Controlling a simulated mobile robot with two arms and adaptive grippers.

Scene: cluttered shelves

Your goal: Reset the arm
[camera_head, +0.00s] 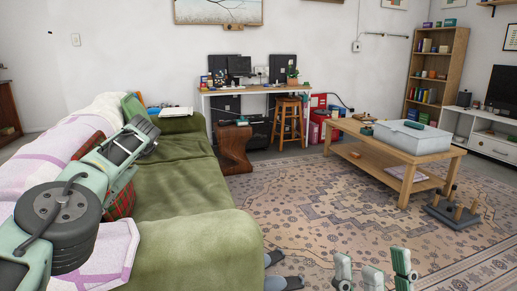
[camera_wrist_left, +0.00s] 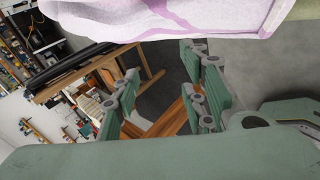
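My left arm (camera_head: 100,180), pale green with dark grey joints, reaches in from the left over the sofa in the head view. Its fingers cannot be made out clearly there. In the left wrist view my left gripper (camera_wrist_left: 160,90) has its green fingers spread apart, with nothing held between them. A wooden piece of furniture shows behind the fingers. My right gripper (camera_head: 380,269) shows at the bottom of the head view, low over the rug. Its pale and green fingertips stand apart with nothing seen between them. The rest of the right arm is out of frame.
A green-covered sofa (camera_head: 185,190) lies under and beside my left arm. A white and purple blanket (camera_wrist_left: 200,14) hangs close to the left gripper. A wooden coffee table (camera_head: 378,160) bears a grey bin (camera_head: 412,140). The patterned rug (camera_head: 320,215) is largely clear.

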